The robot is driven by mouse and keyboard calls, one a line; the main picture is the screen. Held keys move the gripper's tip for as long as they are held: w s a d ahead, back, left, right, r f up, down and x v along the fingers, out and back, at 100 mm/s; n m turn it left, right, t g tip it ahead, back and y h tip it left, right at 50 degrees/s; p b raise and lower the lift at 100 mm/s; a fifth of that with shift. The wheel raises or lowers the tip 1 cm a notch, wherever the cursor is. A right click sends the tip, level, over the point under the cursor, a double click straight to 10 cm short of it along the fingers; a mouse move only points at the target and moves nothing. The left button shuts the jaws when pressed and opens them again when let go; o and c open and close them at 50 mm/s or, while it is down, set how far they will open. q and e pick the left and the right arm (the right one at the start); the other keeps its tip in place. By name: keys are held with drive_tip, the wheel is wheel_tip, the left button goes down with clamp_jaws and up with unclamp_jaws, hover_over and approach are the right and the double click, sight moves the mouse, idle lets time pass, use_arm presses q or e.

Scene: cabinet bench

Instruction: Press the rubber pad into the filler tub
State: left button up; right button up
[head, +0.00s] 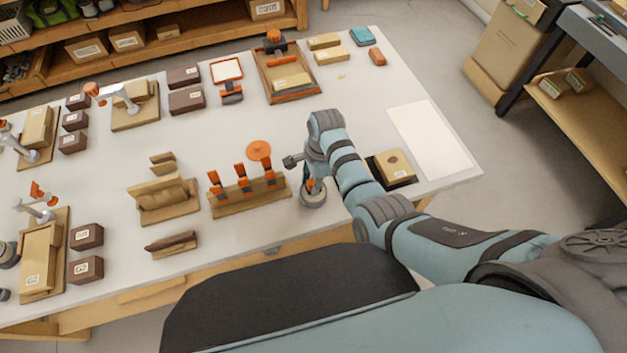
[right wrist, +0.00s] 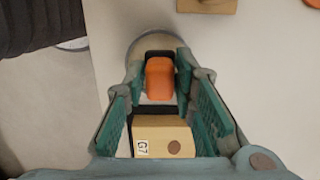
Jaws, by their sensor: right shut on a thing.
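My right gripper (head: 310,186) points down over the round grey filler tub (head: 313,198) at the bench's front edge. In the right wrist view, its green fingers (right wrist: 160,85) are closed on an orange piece (right wrist: 159,78), which I take to be the rubber pad's grip. The pad's underside is hidden, so I cannot tell whether it touches the filler. The tub's rim and pale filler (right wrist: 150,45) show beyond the orange piece. My left gripper is not in view.
A wooden rack (head: 250,198) with orange-handled pieces stands left of the tub. A white sheet (head: 430,138) lies flat at the bench's right end.

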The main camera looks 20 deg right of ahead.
sight(311, 182)
drive_tip(key=shift+s+f+b, duration=0.1)
drive_tip(key=shift+f+b, duration=0.25)
drive_tip(key=shift+f, duration=0.15)
idle(0.3)
drive_tip(key=shift+s, duration=0.1)
idle(1.2)
wheel_tip(311, 182, up, 3)
drive_tip(key=p, duration=0.3)
drive_tip(key=shift+f, duration=0.1)
drive_tip(key=shift+r, duration=2.1)
